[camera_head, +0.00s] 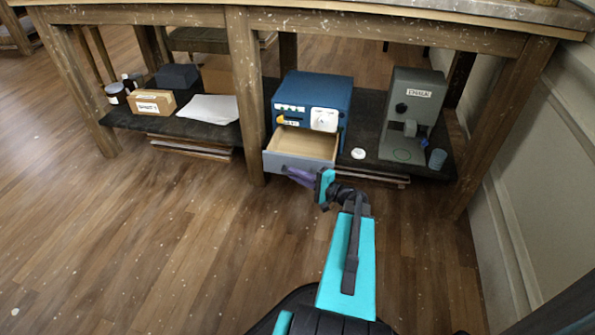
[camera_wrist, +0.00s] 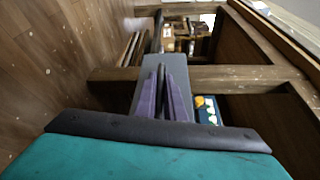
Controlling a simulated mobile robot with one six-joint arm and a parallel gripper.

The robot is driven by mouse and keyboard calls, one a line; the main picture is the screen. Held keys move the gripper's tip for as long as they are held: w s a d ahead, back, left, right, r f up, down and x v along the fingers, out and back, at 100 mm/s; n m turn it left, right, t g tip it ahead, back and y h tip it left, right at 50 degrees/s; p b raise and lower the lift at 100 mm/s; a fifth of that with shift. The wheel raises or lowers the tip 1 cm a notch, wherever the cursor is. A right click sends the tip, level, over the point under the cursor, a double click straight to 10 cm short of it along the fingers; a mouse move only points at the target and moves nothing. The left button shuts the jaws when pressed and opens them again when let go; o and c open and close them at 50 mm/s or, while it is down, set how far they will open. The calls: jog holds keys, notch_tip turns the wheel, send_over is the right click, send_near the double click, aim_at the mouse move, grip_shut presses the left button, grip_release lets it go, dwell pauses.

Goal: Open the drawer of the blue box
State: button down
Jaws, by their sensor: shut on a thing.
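The blue box (camera_head: 323,92) stands on the low shelf under the console. Its drawer (camera_head: 308,145) is pulled well out, and its bare wooden inside shows. The drawer front is grey and faces me. My gripper (camera_head: 298,174) is at the lower part of this front, with its purple fingers shut on the drawer's handle. The handle itself is mostly hidden by the fingers. In the wrist view the purple fingers (camera_wrist: 163,97) lie close together against the grey drawer front (camera_wrist: 178,68). Part of the blue box (camera_wrist: 207,110) shows beside them.
A wooden leg (camera_head: 246,95) stands close left of the drawer. The floor (camera_head: 150,240) in front is clear.

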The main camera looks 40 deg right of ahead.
jog(key=shift+s+a, duration=0.75)
jog(key=shift+a, duration=0.2)
jog(key=c, duration=1.9)
grip_release()
jog(key=shift+o, duration=0.3)
jog(key=s+d+r+p, duration=0.1)
jog(key=s+d+p, duration=0.1)
jog(key=s, duration=1.1)
jog(key=shift+s+d+p, duration=0.15)
jog(key=shift+s+p, duration=0.15)
jog(key=shift+p, duration=0.6)
jog(key=shift+w+r, duration=0.1)
